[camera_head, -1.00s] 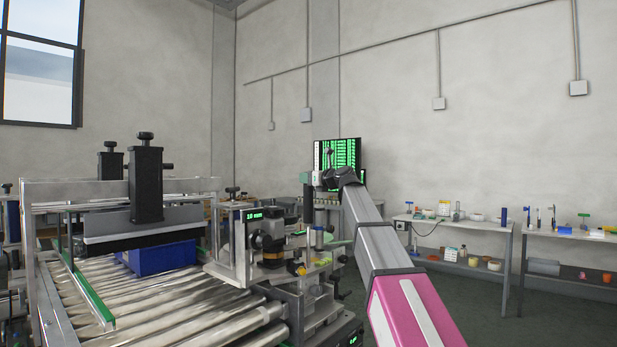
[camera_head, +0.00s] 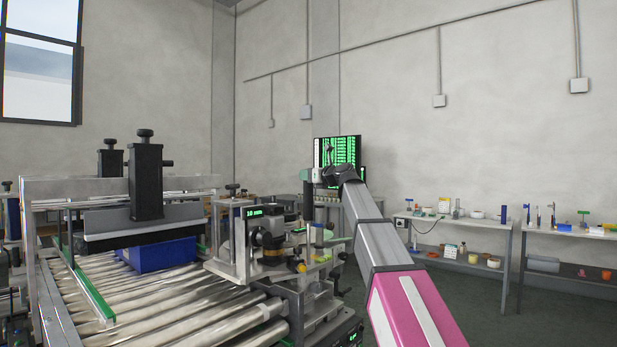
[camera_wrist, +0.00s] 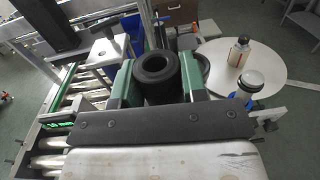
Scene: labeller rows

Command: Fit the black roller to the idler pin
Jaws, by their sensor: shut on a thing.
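I cannot pick out the idler pin for sure in either view. Part of what lies below the roller is hidden by the roller and my gripper.
A roller conveyor (camera_head: 170,315) with a blue box (camera_head: 160,254) runs at the left. Benches with small items stand at the right wall.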

